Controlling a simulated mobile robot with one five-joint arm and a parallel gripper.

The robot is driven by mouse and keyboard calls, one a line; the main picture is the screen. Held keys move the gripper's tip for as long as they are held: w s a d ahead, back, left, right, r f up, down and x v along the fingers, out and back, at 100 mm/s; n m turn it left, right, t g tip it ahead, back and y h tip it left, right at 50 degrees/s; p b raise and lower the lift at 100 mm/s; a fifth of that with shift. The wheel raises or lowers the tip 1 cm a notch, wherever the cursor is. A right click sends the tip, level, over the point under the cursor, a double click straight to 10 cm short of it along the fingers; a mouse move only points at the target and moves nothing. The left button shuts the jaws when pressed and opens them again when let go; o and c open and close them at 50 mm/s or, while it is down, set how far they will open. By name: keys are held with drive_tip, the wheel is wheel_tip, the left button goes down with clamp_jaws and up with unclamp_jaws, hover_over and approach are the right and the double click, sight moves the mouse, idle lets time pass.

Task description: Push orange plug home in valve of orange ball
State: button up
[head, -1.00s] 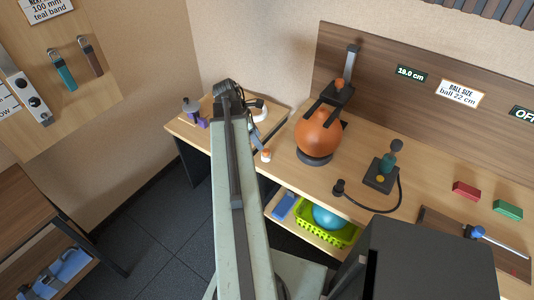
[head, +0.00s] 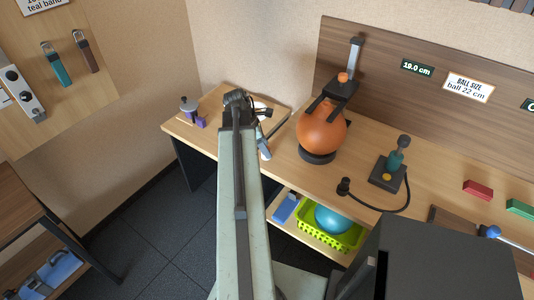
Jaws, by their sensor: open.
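The orange ball (head: 321,131) sits on a dark ring base (head: 317,156) on the bench, under the dark arm of an upright gauge (head: 340,90). A small orange piece (head: 342,77) shows on top of that arm. My gripper (head: 265,143) is at the far end of my arm, left of the ball and apart from it, over the bench's front edge. It is open and partly hidden by my arm. I do not see the orange plug clearly now; the ball's valve cannot be made out.
A hand pump (head: 388,172) with a black hose stands right of the ball. Red (head: 478,189) and green (head: 521,208) blocks lie farther right. A purple item (head: 190,112) stands at the bench's left end. A green basket (head: 345,240) with a blue ball is below.

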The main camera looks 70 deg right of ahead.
clamp_jaws()
wheel_tip(320, 180, up, 10)
drive_tip(key=p, duration=1)
drive_tip(key=c, duration=0.8)
unclamp_jaws()
clamp_jaws()
